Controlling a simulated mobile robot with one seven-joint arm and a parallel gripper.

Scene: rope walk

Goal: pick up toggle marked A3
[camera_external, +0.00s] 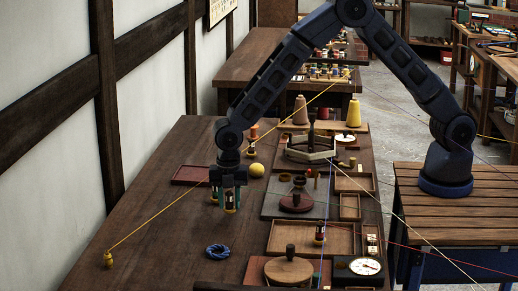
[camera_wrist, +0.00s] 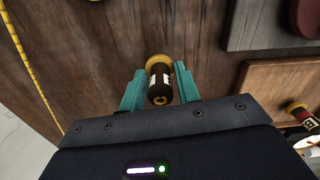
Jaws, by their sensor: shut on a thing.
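My gripper (camera_external: 230,207) is low over the left part of the long wooden table. Its teal fingers, seen in the wrist view (camera_wrist: 160,88), are shut on a dark toggle (camera_wrist: 160,84) with a white label and a yellow end. The label's marking is too small to read. The toggle also shows between the fingers in the external view (camera_external: 231,200). I cannot tell whether it touches the table.
A blue rope coil (camera_external: 217,252) lies in front of my gripper. A yellow cord runs from a small yellow weight (camera_external: 108,260) across the table, passing close to my arm. A yellow ball (camera_external: 257,170) and a red-brown tray (camera_external: 191,174) lie behind.

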